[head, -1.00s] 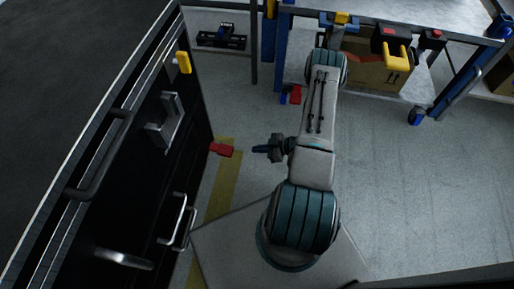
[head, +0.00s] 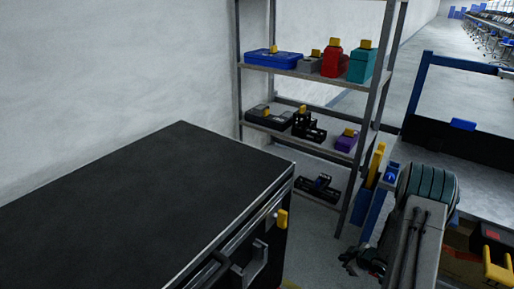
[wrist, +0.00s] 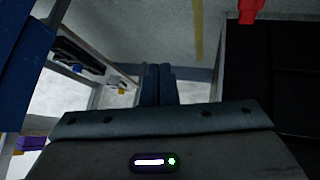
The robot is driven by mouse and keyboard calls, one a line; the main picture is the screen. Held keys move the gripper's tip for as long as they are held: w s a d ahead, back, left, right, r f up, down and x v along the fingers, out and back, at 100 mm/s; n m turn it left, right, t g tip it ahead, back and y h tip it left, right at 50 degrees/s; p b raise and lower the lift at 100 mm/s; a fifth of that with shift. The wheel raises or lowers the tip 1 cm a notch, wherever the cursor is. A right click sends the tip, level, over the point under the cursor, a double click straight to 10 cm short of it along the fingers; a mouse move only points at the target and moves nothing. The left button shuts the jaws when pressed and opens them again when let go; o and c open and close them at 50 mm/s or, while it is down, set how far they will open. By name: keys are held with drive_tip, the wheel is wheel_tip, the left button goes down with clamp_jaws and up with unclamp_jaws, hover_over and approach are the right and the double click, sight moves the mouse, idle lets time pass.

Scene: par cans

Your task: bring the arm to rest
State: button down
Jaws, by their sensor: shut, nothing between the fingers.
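My gripper (wrist: 159,68) shows in the wrist view as two dark blue fingers side by side with no visible gap. It is shut and I see nothing held between them. In the head view, part of my arm (head: 428,190) is at the lower right, beside the blue-framed bench. My gripper cannot be made out clearly in that view.
A black-topped cabinet (head: 130,205) fills the lower left, with a yellow tag (head: 282,218) near its corner. A metal shelf rack (head: 388,65) with boxes and tools stands behind it. The blue-framed bench (head: 422,100) is at right. A red piece (wrist: 250,10) tops the wrist view.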

wheel_tip(320, 180, up, 37)
drive_tip(key=s+a+m+g+h+p, duration=0.1)
drive_tip(key=s+a+m+h+p, duration=0.15)
drive_tip(key=m+h+p, duration=0.65)
drive_tip(key=s+a+r+g+y+p, duration=0.1)
drive_tip(key=s+a+r+y+p, duration=0.1)
drive_tip(key=s+a+r+p, duration=0.5)
drive_tip(key=s+a+r+g+y+p, duration=0.2)
drive_tip(key=s+a+r+p, duration=0.5)
drive_tip(key=s+r, duration=0.9)
drive_tip(key=shift+s+a+r+m+g+y+p, duration=0.2)
drive_tip(key=shift+r+m+g+y+p, duration=0.15)
drive_tip(key=shift+r+y+p, duration=0.2)
